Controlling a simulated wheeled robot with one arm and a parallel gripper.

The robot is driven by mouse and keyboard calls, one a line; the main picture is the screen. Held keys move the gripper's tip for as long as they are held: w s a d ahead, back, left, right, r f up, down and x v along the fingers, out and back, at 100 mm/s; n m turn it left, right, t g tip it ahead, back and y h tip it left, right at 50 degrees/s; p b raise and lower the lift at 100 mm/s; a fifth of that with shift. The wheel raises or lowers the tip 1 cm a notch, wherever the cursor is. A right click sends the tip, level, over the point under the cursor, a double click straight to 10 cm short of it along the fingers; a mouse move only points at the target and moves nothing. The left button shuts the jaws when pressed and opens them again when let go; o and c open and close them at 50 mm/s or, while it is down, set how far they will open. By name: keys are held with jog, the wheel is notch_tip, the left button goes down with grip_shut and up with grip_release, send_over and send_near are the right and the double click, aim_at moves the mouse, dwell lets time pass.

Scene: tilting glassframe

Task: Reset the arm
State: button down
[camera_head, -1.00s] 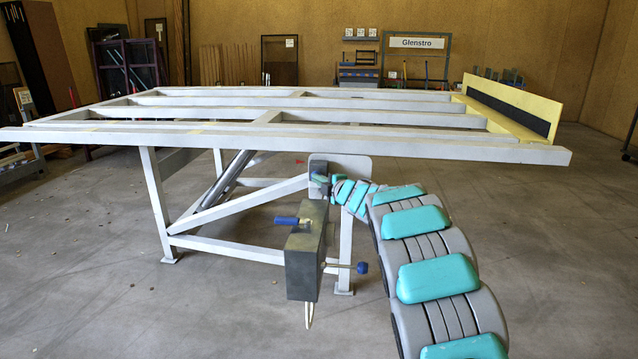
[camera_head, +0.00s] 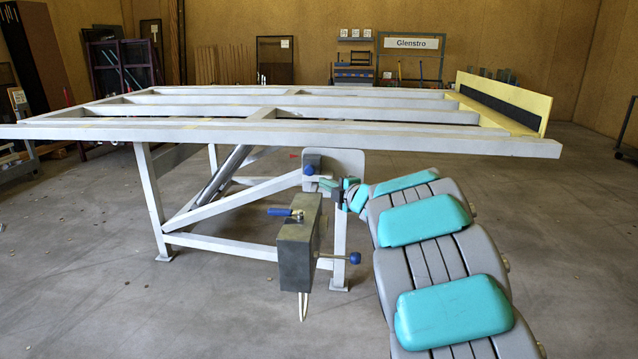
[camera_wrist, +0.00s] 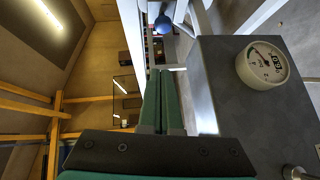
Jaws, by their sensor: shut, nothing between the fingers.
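My gripper (camera_wrist: 160,72) shows in the wrist view with its two green fingers shut against each other and nothing between them. In the head view my gripper (camera_head: 335,188) is small, at the far end of my arm, just right of the dark grey control box (camera_head: 296,255). The box has a blue handle (camera_head: 280,211) on top and a blue knob (camera_head: 354,257) at its right. In the wrist view the box (camera_wrist: 225,90) stands right of the fingers, with a round white gauge (camera_wrist: 263,64). A gap shows between fingers and box.
The pale tilting frame (camera_head: 200,133) stands level behind the box, on legs, with a yellow ledge (camera_head: 500,100) at its right. A blue knob (camera_head: 312,162) sits on the frame's plate (camera_head: 347,165). Racks and panels line the back wall. The floor around is open.

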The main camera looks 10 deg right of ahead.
jog(key=s+d+m+g+h, duration=0.2)
jog(key=s+d+m+h, duration=0.7)
jog(key=s+d+m, duration=0.2)
jog(key=s+d+f+m+g+h, duration=0.1)
jog(key=s+f+m+g+h, duration=0.15)
jog(key=s, duration=0.55)
jog(key=s+a+f+m+g+y, duration=0.1)
jog(key=s+a+f+m+g, duration=0.1)
jog(key=s, duration=1.1)
jog(key=s+a+f+m+g+y, duration=0.2)
jog(key=s+a+f+g, duration=0.3)
jog(key=s, duration=0.9)
jog(key=s+a+f+m+g+y, duration=0.2)
jog(key=s+a, duration=0.6)
jog(key=s, duration=0.6)
notch_tip(320, 180, down, 2)
jog(key=m+g, duration=0.1)
jog(key=g, duration=0.2)
jog(key=shift+a+f+g+p, duration=0.15)
jog(key=shift+f+g+p, duration=0.05)
jog(key=shift+g+p, duration=0.15)
jog(key=c, duration=1.6)
grip_release()
jog(key=shift+w+m+y, duration=0.1)
jog(key=shift+m+y, duration=0.15)
